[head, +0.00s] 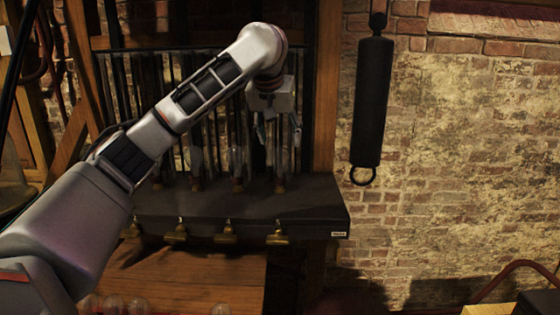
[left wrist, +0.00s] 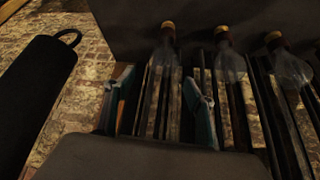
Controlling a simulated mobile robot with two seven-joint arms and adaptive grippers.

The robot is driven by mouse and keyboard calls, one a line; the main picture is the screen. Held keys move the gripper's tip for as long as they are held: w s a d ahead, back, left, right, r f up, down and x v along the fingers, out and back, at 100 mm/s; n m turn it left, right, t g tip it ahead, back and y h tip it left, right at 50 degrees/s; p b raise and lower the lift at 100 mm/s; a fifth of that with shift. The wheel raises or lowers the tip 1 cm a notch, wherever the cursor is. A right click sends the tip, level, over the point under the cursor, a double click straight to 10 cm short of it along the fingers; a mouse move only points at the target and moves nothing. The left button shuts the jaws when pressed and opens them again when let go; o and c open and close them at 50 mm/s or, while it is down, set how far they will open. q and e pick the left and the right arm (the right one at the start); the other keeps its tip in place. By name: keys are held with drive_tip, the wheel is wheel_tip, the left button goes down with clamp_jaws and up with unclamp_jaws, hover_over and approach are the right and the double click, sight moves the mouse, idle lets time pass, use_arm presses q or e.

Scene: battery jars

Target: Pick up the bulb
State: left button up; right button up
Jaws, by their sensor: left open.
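Several clear glass bulbs with brass bases stand in a row on a black bench. In the left wrist view, one bulb (left wrist: 163,62) shows between the finger lines of my left gripper (left wrist: 160,90), with a second bulb (left wrist: 228,65) and a third (left wrist: 290,70) to its right. In the head view, a bulb (head: 237,160) stands left of my left gripper (head: 278,132). The gripper is open, fingers pointing down, above the bench's right part. I see no contact with glass. My right gripper is not in view.
The black bench (head: 310,205) has brass fittings (head: 278,237) along its front. A wooden tabletop (head: 190,283) lies below it, with clear round glass pieces (head: 112,304) at the lower left. A black cylinder (head: 372,100) hangs to the right, before a brick wall.

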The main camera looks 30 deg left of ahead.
sight(280, 163)
use_arm(q)
drive_tip(key=x, duration=0.4)
drive_tip(key=shift+w+a+f, duration=0.1)
drive_tip(key=shift+w+a, duration=0.15)
drive_tip(key=shift+a, duration=0.1)
drive_tip(key=c, duration=1)
